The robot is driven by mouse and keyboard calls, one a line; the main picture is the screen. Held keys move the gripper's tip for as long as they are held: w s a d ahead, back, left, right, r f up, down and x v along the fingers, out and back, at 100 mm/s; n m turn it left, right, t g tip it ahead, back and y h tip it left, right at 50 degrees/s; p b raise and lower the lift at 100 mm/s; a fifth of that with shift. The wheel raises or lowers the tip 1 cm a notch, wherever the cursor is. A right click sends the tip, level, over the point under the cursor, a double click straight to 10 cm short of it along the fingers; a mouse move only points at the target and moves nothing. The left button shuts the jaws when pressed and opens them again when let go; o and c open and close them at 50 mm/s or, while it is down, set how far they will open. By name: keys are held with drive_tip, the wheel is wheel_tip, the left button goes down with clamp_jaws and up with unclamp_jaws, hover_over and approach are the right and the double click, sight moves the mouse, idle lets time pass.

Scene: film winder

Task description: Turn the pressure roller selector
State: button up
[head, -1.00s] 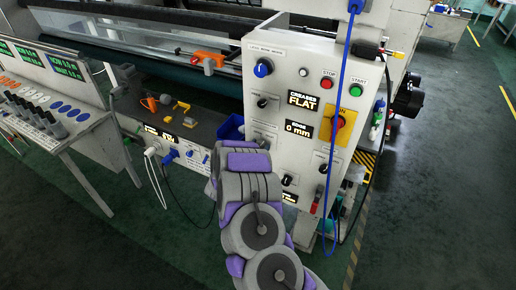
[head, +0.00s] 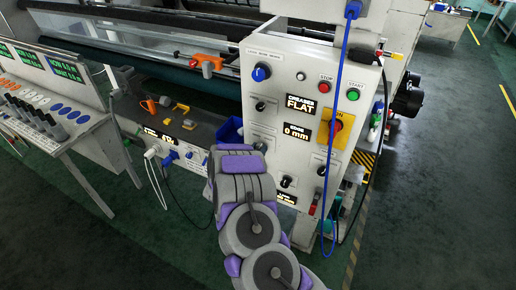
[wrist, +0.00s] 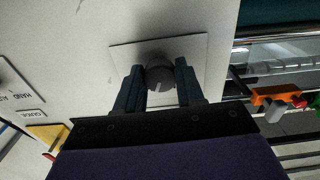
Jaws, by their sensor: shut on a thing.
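In the wrist view a dark round selector knob (wrist: 160,78) stands on a pale rectangular plate on the white panel. My gripper (wrist: 159,70) has one dark finger on each side of the knob and is shut on it. No label for this knob can be read in that view. In the head view my arm reaches up to the lower left of the white control panel (head: 300,75).
The panel also carries a blue knob (head: 261,73), a red and yellow main switch (head: 337,128) and a green start button (head: 353,94). A blue cable (head: 334,140) hangs down its front. An orange-handled part (wrist: 276,96) lies to the right in the wrist view.

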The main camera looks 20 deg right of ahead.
drive_tip(key=n+p, duration=0.5)
drive_tip(key=shift+a+r, duration=0.1)
drive_tip(key=shift+r, duration=0.05)
drive_tip(key=n+p, duration=0.3)
drive_tip(key=n, duration=0.2)
drive_tip(key=shift+n+p, duration=0.3)
drive_tip(key=shift+n, duration=0.1)
drive_tip(key=shift+a, duration=0.1)
drive_tip(key=o, duration=1)
drive_tip(key=shift+a, duration=0.2)
drive_tip(key=shift+o, duration=0.2)
drive_tip(key=shift+s, duration=0.15)
